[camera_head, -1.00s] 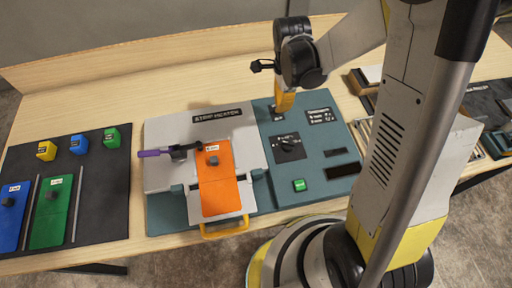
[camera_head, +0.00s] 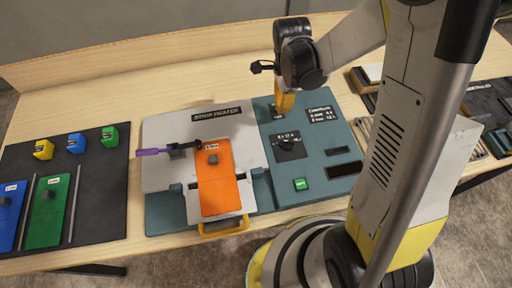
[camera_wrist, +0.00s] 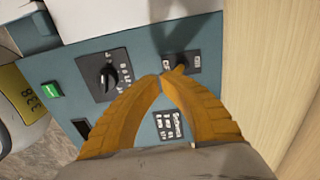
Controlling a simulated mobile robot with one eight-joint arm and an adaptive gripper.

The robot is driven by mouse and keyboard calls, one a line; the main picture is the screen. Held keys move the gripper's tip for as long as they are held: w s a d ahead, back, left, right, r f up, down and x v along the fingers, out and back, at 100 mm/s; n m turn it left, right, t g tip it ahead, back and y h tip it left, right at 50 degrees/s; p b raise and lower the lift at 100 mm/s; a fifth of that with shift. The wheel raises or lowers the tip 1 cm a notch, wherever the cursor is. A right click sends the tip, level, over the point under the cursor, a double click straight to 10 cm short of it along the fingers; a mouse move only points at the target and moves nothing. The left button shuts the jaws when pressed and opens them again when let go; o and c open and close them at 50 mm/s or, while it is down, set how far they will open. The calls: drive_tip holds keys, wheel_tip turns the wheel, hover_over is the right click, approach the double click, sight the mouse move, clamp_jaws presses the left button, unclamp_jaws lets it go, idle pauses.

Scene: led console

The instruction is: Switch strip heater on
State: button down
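The strip heater (camera_head: 165,122) is a grey and white unit with an orange plate on a teal base. Its teal control panel (camera_head: 347,164) is on the right, with a small switch (camera_wrist: 181,63) on a dark plate at its far left corner. My yellow gripper (camera_head: 285,101) points down at that switch. In the wrist view my gripper (camera_wrist: 163,76) has its fingertips together, right beside the switch's small lever. Whether they touch it is unclear. In the head view the gripper hides most of the switch.
A black dial (camera_head: 289,145) and a green button (camera_head: 300,184) are on the same panel, nearer the front. A purple-handled tool (camera_head: 152,152) lies across the heater. A dark mat (camera_head: 103,190) with coloured blocks lies at the left.

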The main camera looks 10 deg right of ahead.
drive_tip(key=shift+f+b, duration=0.6)
drive_tip(key=shift+f, duration=0.1)
drive_tip(key=shift+f, duration=0.1)
drive_tip(key=shift+w, duration=0.2)
drive_tip(key=shift+w+b, duration=0.35)
drive_tip(key=shift+w, duration=1.95)
wheel_tip(320, 180, up, 7)
drive_tip(key=p, duration=0.4)
drive_tip(key=shift+s, duration=0.4)
